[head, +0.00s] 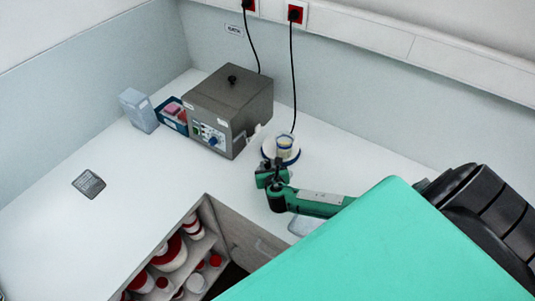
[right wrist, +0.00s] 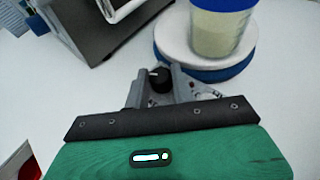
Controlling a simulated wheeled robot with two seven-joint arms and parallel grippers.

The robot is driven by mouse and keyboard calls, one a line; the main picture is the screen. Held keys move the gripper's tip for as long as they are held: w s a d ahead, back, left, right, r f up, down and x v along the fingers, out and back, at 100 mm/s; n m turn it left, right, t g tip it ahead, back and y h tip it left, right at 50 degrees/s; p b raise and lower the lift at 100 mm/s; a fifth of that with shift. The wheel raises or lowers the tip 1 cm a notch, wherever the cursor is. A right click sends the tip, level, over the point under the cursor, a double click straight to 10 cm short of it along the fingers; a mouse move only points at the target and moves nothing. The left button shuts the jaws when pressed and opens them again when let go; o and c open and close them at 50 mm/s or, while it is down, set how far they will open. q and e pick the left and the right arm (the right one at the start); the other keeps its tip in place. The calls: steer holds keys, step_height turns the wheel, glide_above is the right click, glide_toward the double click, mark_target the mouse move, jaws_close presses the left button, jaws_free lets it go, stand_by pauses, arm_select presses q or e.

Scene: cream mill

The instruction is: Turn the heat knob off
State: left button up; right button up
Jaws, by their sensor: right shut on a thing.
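The round hotplate (head: 268,151) is white with a blue rim and stands on the worktop right of the grey metal box. A beaker of cream-coloured stuff (head: 285,143) with a blue top band stands on it. Both show at the top right of the right wrist view, the hotplate (right wrist: 172,45) and the beaker (right wrist: 218,30). The heat knob (right wrist: 160,76) is small and black with a pale mark, at the hotplate's front. My right gripper (right wrist: 160,86) is shut on the knob, a finger on either side. In the head view my right gripper (head: 271,168) hides the knob. My left gripper is not in view.
The grey metal box (head: 230,105) with a blue dial stands behind left. Left of it are a blue tray (head: 172,118) and a pale container (head: 138,110). A black cable runs down behind the hotplate. An open cabinet (head: 205,235) holds red-lidded tubs. The left worktop is mostly clear.

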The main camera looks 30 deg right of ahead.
stand_by(0.4)
steer(key=o, duration=1)
